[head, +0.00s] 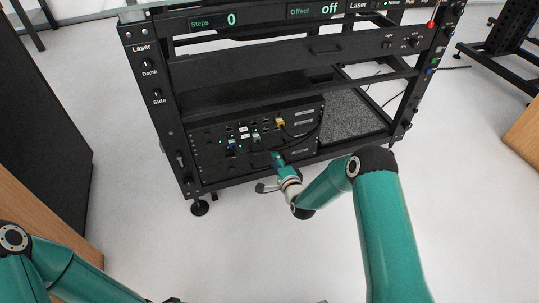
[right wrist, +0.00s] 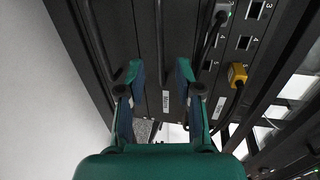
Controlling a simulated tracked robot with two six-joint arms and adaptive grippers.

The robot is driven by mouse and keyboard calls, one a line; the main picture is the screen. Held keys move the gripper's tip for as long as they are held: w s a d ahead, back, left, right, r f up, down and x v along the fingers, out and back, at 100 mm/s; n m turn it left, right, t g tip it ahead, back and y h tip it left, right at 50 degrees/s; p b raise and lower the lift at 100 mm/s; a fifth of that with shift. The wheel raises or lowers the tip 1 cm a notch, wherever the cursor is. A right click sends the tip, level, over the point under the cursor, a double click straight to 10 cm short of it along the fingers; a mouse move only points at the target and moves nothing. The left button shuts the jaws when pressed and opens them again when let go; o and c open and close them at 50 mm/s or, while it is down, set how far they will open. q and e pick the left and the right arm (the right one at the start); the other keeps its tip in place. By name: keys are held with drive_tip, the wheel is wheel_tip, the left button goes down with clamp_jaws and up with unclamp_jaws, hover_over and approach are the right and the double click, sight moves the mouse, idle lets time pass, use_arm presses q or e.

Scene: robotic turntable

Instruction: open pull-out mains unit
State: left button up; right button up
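The mains unit is a black front panel (right wrist: 146,45) bearing a white "Mains" label (right wrist: 166,102) in the right wrist view. It is low in the black rack, and in the head view its front is partly hidden by my right gripper (head: 277,160). In the right wrist view my right gripper (right wrist: 157,78) is open, with its two fingers apart on either side of the label and nothing clearly held between them. Dark bars run along the panel front; I cannot tell whether the fingertips touch them. My left arm enters at the lower left of the head view; its gripper is not clearly visible.
Above the mains panel are ports with cables, one with a yellow plug (head: 280,122), which also shows in the right wrist view (right wrist: 237,75). The black rack frame (head: 170,125) surrounds the units. Pale floor (head: 150,245) lies clear in front. A dark cabinet (head: 40,130) stands left.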

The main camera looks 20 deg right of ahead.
sight(270, 150)
drive_tip(key=shift+b+x, duration=1.15)
drive_tip(key=shift+x, duration=2.35)
drive_tip(key=shift+c, duration=0.2)
drive_tip(key=shift+f, duration=0.1)
clamp_jaws()
